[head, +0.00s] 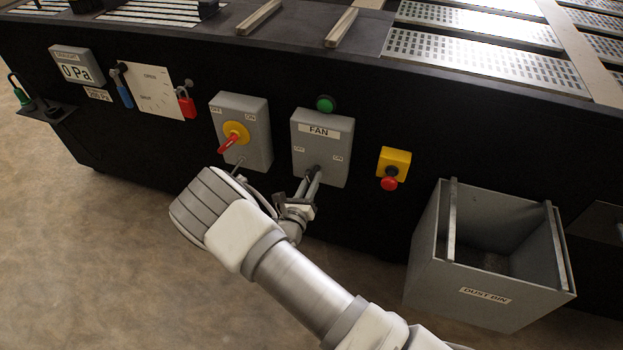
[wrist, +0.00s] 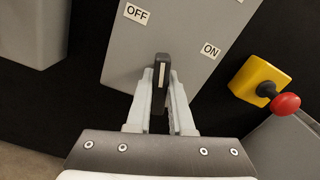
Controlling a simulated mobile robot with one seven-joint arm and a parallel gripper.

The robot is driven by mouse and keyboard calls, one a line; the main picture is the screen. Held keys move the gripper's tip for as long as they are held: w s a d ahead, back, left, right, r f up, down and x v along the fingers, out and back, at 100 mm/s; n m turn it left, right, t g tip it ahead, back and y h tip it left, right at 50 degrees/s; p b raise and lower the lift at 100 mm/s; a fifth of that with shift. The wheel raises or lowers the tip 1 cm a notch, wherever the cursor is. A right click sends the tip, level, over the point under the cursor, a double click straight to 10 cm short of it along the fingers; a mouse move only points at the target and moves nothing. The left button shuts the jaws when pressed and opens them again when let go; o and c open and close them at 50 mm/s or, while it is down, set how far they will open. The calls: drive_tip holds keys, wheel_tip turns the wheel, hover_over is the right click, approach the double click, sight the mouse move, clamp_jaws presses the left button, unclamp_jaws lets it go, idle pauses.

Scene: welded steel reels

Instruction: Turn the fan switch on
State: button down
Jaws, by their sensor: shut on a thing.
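The grey fan switch box (head: 322,135), labelled FAN, is on the black machine front, with OFF at its left and ON at its right. A green round lamp or button (head: 325,103) sits at its top. Its black handle with a white line (wrist: 161,72) shows in the wrist view, where the line points between the OFF label (wrist: 137,13) and the ON label (wrist: 210,50), somewhat nearer OFF. My gripper (wrist: 160,88) is shut on the handle, one finger on each side. In the head view, my gripper (head: 310,185) partly hides the handle.
A similar grey box with a red and yellow switch (head: 238,135) stands close at left. A yellow box with a red button (head: 392,168) is at right, above a grey dust bin (head: 480,280). A red padlock (head: 187,104) hangs further left.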

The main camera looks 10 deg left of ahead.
drive_tip(key=m+p, duration=0.1)
drive_tip(key=m, duration=0.4)
drive_tip(key=shift+s+m+p, duration=0.1)
drive_tip(key=shift+m+p, duration=0.2)
drive_tip(key=shift+m, duration=2)
drive_tip(key=shift+f, duration=0.1)
drive_tip(key=c, duration=0.8)
unclamp_jaws()
drive_tip(key=s+a+p, duration=0.2)
drive_tip(key=s+p, duration=0.1)
drive_tip(key=s, duration=1.4)
drive_tip(key=shift+a, duration=0.15)
drive_tip(key=shift+s, duration=0.1)
